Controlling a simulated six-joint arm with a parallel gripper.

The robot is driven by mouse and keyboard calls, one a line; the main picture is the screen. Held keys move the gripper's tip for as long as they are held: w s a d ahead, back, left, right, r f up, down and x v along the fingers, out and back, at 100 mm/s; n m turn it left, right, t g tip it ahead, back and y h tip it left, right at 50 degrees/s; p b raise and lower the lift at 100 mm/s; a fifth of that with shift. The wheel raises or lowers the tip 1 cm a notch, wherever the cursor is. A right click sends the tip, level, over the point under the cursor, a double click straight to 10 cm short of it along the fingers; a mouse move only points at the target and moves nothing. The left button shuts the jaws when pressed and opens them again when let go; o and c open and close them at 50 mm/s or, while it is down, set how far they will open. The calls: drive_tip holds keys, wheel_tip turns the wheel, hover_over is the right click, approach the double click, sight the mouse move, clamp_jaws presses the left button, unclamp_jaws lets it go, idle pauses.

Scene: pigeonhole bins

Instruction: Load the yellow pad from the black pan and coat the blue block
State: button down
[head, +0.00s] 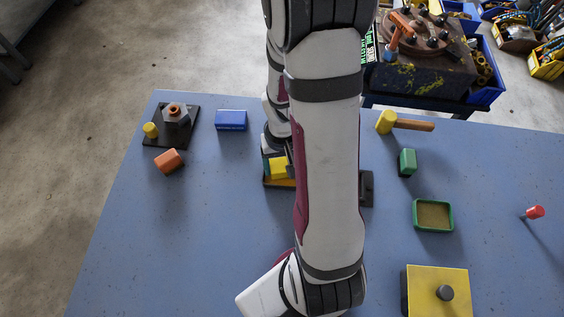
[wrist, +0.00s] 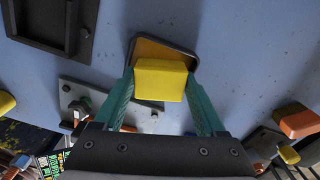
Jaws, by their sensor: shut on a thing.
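My gripper (wrist: 160,92) is shut on the yellow pad (wrist: 160,80), with one teal finger on each side of it. The black pan (wrist: 187,52) lies beneath and beyond the pad, with a brownish-orange surface inside its dark rim. I cannot tell whether the pad touches it. In the head view, the gripper (head: 277,163) and the yellow pad (head: 279,172) show left of my arm, over the black pan (head: 267,183), which the arm partly hides. The blue block (head: 231,120) lies on the table to the left and farther back, apart from the gripper.
A dark plate (head: 178,143) with a hex nut and yellow peg stands left, near an orange block (head: 168,161). Right are a yellow-headed mallet (head: 387,121), green block (head: 407,162), green tray (head: 417,217), red-headed pin (head: 534,212) and yellow box (head: 425,280). My arm covers the middle.

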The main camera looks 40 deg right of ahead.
drive_tip(key=shift+f, duration=1.3)
idle(0.4)
unclamp_jaws()
drive_tip(key=shift+c, duration=1.1)
drive_tip(key=shift+r, duration=1.05)
drive_tip(key=c, duration=1.2)
drive_tip(key=shift+c, duration=0.2)
